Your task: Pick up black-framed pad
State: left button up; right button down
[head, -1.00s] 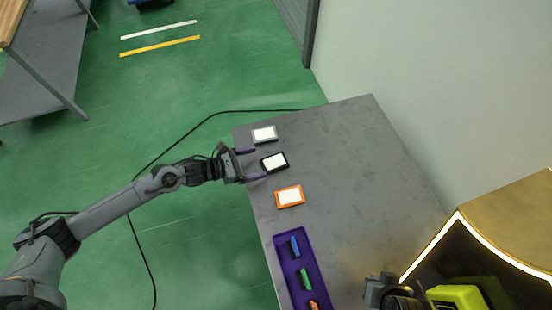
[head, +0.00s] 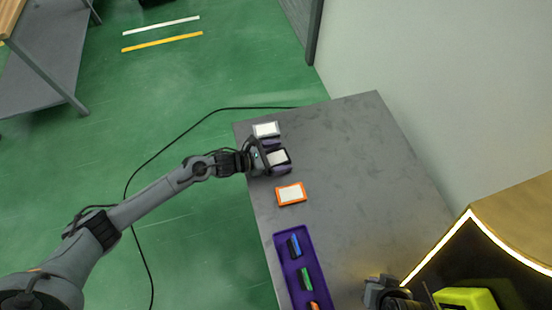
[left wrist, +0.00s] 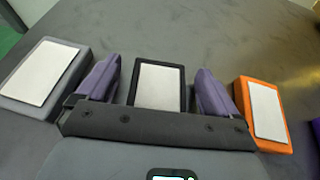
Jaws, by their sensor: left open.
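The black-framed pad (head: 278,157) lies on the grey table with a white face up. In the left wrist view the pad (left wrist: 160,86) sits between the two purple fingers of my left gripper (left wrist: 157,88). The fingers stand apart on either side of it, with small gaps. In the head view my left gripper (head: 276,158) is over the pad at the table's left edge and hides part of its frame. My right gripper (head: 385,290) shows only in part at the bottom of the head view, and its fingers are not clear.
A grey-framed pad (head: 266,129) lies just behind the black one, and an orange-framed pad (head: 291,194) lies in front. A purple tray (head: 284,262) with coloured items stands nearer. The table's (head: 365,160) middle and right are clear.

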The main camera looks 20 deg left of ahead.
pick_arm(q)
jog(key=shift+s, duration=0.1)
jog(key=shift+c, duration=0.4)
pick_arm(e)
jog(key=shift+s, duration=0.1)
pick_arm(q)
jog(key=c, duration=1)
jog(key=shift+o, duration=0.2)
jog(key=shift+r, duration=0.1)
